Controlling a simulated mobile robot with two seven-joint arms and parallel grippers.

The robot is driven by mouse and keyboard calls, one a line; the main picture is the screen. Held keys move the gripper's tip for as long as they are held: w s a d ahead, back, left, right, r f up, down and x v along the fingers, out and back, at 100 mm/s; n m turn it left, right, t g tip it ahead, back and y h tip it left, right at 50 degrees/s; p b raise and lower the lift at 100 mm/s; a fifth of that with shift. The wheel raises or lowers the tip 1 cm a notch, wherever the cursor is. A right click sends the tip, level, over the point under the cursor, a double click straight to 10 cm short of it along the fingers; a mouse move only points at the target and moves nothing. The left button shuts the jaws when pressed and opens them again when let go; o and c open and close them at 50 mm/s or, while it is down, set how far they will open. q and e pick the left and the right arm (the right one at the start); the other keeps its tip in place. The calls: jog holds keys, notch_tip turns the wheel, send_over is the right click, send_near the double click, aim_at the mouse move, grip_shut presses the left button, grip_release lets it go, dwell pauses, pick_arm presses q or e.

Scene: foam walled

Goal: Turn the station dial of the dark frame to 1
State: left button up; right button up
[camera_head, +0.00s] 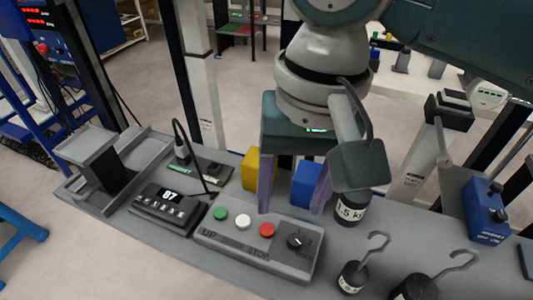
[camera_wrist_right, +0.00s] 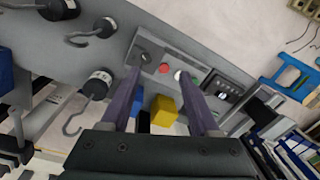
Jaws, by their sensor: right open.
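The box carries green, white and red buttons. My right gripper (camera_head: 291,210) is open and empty, its two purple fingers pointing down behind and above the box. Black posts stand behind the bench, but I cannot tell which frame the box belongs to. My left gripper is not in view.
A yellow block (camera_head: 251,170) and a blue block (camera_head: 306,182) stand behind the box. Hooked black weights (camera_head: 352,277) stand to its right. A blue device (camera_head: 485,208) is far right.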

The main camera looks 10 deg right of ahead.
aim_at(295, 239)
jog(key=shift+m+h, duration=0.4)
jog(key=shift+m, duration=0.4)
jog(key=f+b, duration=0.1)
jog(key=f, duration=0.3)
jog(key=w+d+f+b, duration=0.1)
jog(key=f+b, duration=0.1)
jog(key=f, duration=0.3)
jog(key=w+d+f+b, duration=0.1)
jog(key=f+b, duration=0.1)
jog(key=f, duration=0.2)
jog(key=shift+d+f, duration=0.1)
jog(key=shift+f, duration=0.15)
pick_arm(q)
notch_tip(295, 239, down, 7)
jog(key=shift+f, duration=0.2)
pick_arm(e)
jog(key=c, duration=0.8)
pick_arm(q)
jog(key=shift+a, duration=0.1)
pick_arm(e)
grip_shut()
